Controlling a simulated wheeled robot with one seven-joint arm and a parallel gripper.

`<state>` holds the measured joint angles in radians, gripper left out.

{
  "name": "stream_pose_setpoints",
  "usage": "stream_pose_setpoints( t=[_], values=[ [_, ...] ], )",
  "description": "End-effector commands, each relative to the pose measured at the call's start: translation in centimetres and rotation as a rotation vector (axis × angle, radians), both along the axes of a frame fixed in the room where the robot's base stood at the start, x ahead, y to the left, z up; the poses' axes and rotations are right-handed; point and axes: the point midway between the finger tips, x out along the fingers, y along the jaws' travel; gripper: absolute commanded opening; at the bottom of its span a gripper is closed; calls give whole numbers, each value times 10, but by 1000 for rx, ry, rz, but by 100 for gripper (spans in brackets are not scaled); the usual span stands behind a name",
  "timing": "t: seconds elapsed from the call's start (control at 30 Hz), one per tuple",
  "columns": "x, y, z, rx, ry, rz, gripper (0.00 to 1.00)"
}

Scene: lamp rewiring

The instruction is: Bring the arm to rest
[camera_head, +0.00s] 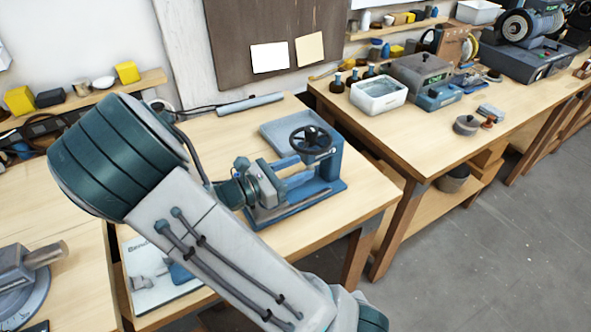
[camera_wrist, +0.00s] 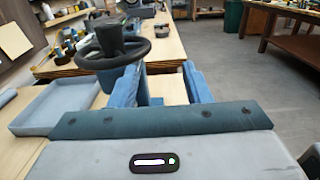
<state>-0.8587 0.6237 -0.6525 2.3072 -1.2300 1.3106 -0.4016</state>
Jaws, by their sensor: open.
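My gripper (camera_head: 306,169) is at the end of my arm, over the middle workbench in the head view. Its two blue fingers point right, beside a blue bench device with a black handwheel (camera_head: 312,140). In the wrist view my gripper (camera_wrist: 165,84) shows its fingers spread apart. Bare wood shows between them, and they hold nothing. The handwheel (camera_wrist: 110,46) appears close by, just left of the fingers. I cannot tell whether the gripper touches the device. My arm crosses the head view and hides part of the bench.
A shallow blue-grey tray (camera_wrist: 68,107) lies left of the fingers. A printed sheet (camera_head: 150,285) lies at the bench's front left. Grey floor (camera_head: 475,235) is open at the right.

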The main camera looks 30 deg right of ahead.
Motion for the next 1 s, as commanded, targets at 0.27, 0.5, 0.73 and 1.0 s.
stream_pose_setpoints(
  t=[0.27, 0.5, 0.73, 1.0],
  values=[
    [0, 0, 0, 0, 0, 0, 44],
    [-1, -1, 0, 6, -3, -4, 44],
    [-26, -11, -9, 177, -93, -122, 44],
    [-79, -6, -23, 587, -369, -422, 44]
  ],
)
